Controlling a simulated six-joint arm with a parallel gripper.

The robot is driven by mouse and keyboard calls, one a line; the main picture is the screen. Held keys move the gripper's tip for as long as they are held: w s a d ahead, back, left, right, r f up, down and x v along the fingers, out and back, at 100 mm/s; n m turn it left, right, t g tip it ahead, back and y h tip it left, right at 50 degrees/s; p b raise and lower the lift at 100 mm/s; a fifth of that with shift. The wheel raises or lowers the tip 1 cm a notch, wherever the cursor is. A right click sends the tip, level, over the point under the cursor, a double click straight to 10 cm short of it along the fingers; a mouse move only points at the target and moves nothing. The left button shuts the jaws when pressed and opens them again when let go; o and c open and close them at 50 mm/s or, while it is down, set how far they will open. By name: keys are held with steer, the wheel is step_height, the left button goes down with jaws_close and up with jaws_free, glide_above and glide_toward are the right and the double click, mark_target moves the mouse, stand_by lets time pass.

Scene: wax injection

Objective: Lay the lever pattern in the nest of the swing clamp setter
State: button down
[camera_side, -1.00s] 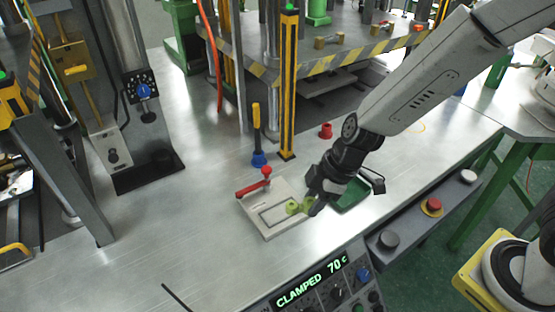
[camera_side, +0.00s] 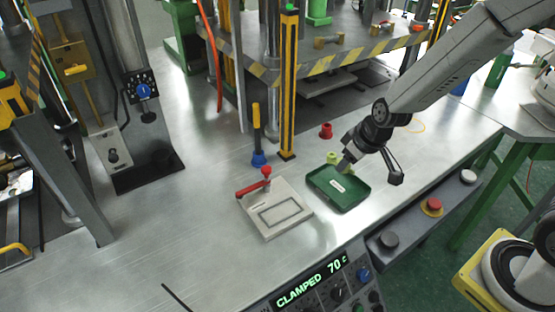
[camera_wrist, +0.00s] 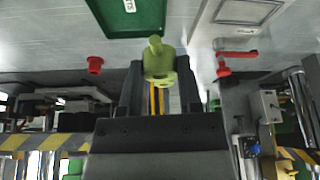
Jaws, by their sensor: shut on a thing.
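The yellow-green lever pattern (camera_side: 332,157) is in my gripper (camera_side: 344,167), near the back edge of the green tray. It also shows in the wrist view (camera_wrist: 158,60), gripped between the two dark fingers. My gripper is shut on it, and the side view shows only part of it. The swing clamp setter (camera_side: 295,222) is a pale plate to the left of the tray, with a rectangular outlined nest that is empty. Its red clamp arm (camera_side: 252,188) and red knob lie along the plate's back left edge, clear of the nest.
The green tray (camera_side: 322,194) with a white label is right of the setter. A red cup (camera_side: 326,131), a blue-based yellow-handled tool (camera_side: 258,158) and a yellow post (camera_side: 287,100) stand behind. The control panel (camera_side: 310,285) reads CLAMPED 70 c. Bare table lies left of the setter.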

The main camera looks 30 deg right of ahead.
steer(key=shift+w+d+m+h, duration=0.2)
steer(key=shift+d+m+h, duration=0.2)
steer(key=shift+d+m, duration=0.75)
steer(key=shift+d, duration=0.15)
steer(key=shift+r, duration=0.2)
step_height(320, 180, up, 8)
steer(key=s+a+f+n+g+y, duration=0.1)
steer(key=s+a+n+g+y, duration=0.1)
steer(key=s+a+n, duration=0.55)
steer(key=s+a+n+g+y, duration=0.25)
steer(key=a+n, duration=0.25)
steer(key=n, duration=0.6)
steer(key=shift+w+f, duration=0.2)
steer(key=shift+f, duration=0.55)
steer(key=shift+w+f, duration=0.15)
steer(key=shift+f, duration=0.6)
steer(key=shift+w+f, duration=0.2)
steer(key=shift+f, duration=0.55)
steer(key=shift+w, duration=0.15)
